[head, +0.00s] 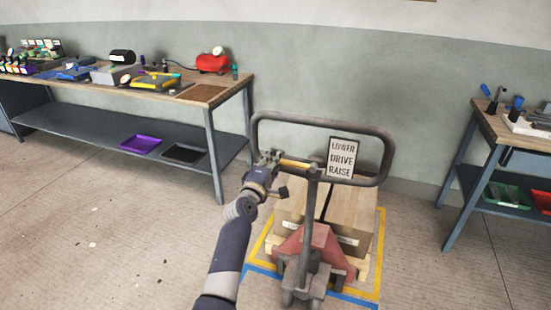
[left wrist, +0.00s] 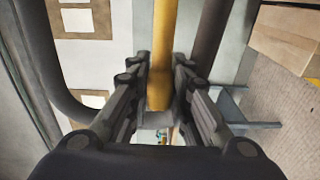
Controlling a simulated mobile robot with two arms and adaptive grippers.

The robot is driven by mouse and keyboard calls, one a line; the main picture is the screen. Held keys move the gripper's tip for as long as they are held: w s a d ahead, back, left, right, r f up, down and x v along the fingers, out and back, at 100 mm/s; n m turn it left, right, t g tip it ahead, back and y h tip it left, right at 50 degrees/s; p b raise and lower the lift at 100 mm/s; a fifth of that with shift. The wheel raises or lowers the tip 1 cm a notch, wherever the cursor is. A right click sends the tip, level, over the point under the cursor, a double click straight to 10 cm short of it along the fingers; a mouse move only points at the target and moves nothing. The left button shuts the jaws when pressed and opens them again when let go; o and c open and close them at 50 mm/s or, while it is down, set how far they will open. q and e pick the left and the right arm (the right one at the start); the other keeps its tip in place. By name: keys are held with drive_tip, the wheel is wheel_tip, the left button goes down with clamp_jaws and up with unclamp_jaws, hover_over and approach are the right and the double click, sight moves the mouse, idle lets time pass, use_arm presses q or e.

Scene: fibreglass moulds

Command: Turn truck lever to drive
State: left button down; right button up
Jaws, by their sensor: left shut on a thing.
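The pallet truck (head: 312,250) stands in the middle of the head view, with a red body and a grey looped handle (head: 385,148). A sign on the handle reads LOWER, DRIVE, RAISE from top to bottom. The yellow lever (head: 296,164) lies roughly level inside the loop, left of the sign, beside the DRIVE line. My left gripper (head: 272,160) is at the lever's left end. In the left wrist view the yellow lever (left wrist: 161,60) runs between the fingers of my left gripper (left wrist: 160,95), which is shut on it. My right gripper is not in view.
Cardboard boxes (head: 352,208) sit on a pallet behind the truck, inside a yellow and blue floor marking (head: 378,265). A workbench (head: 225,95) with tools stands at the back left and another bench (head: 487,122) at the right.

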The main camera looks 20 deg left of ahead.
use_arm(q)
drive_tip(key=shift+f, duration=0.1)
drive_tip(key=c, duration=1.4)
unclamp_jaws()
drive_tip(key=shift+c, duration=0.2)
drive_tip(key=shift+s, duration=0.15)
drive_tip(key=s, duration=0.7)
drive_tip(key=shift+s, duration=0.4)
